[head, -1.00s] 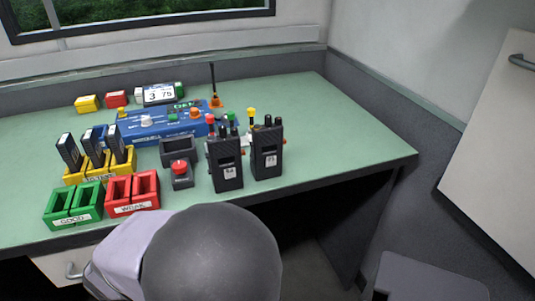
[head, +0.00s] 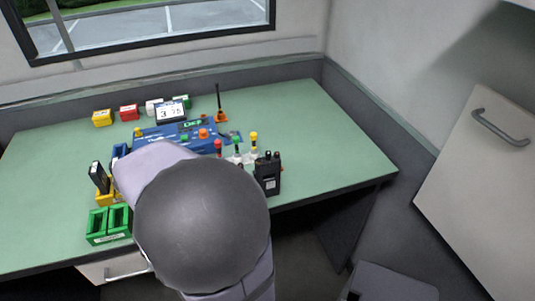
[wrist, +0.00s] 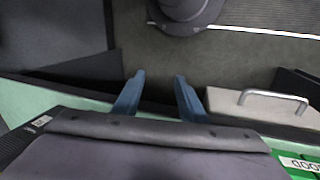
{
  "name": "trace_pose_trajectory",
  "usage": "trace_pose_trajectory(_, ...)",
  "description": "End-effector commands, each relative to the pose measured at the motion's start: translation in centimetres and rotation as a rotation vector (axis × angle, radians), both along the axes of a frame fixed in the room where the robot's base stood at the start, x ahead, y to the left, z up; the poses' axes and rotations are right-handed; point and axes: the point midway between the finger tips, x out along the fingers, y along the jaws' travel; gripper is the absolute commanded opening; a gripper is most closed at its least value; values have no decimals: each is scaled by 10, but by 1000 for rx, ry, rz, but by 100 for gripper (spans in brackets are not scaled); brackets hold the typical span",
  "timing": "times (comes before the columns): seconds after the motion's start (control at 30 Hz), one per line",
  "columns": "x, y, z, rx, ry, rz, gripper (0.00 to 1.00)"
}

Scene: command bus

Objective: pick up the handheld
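A black handheld radio (head: 268,176) stands upright near the front edge of the green desk in the head view. Another handheld stood to its left earlier; my arm now hides most or all of it. In the wrist view, a dark textured body with a small white label (wrist: 38,123) shows at the left edge, likely a handheld. My gripper (wrist: 160,90) shows there as two blue fingers spread apart with nothing between them. Beyond them are the desk edge and floor. In the head view my gripper is hidden behind my arm.
Green bins (head: 109,224) stand at the desk's front left; a yellow rack (head: 105,195) is behind them. A blue console (head: 160,135) and coloured-topped small items (head: 237,147) lie behind my arm. The desk's right side (head: 340,150) is clear.

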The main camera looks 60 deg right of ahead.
Motion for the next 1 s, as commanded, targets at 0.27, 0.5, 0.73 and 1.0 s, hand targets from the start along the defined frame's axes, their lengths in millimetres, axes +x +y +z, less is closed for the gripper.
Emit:
trace_pose_trajectory(0.27, -37, -61, 120, -174, 41, -410, 38)
trace_pose_trajectory(0.5, -69, -100, 198, -328, 49, -738, 38)
trace_pose_trajectory(0.73, -57, -136, 220, -399, -136, -1123, 38)
trace_pose_trajectory(1.0, -48, -159, 227, -423, -269, -1369, 38)
